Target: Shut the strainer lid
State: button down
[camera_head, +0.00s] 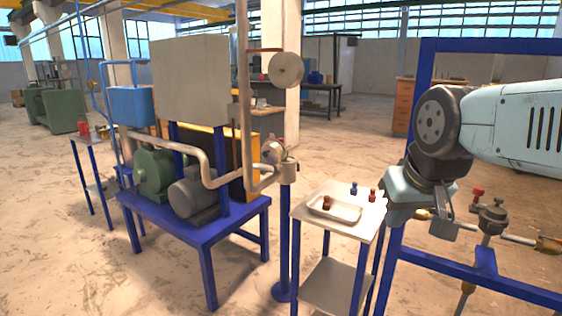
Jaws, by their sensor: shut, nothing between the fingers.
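A small beige metal pot (290,171), which looks like the strainer, sits on top of a blue post at the end of the beige pipe. A round lid-like disc (270,151) stands tilted up at its left upper side, so the lid appears open. The pot's inside is too small to make out. My gripper (443,230) is at the right, pointing down beyond the right side of the white-topped stand. It is shut and empty, well apart from the pot and its lid.
A white-topped stand (370,222) with a tray (335,209) and small red and blue pieces lies between my gripper and the pot. A blue frame (415,110) with a valve pipe (518,238) is at right. A pump bench (205,235) is at left.

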aim_at(273, 151)
jog(key=i, duration=0.85)
jog(key=u, duration=0.05)
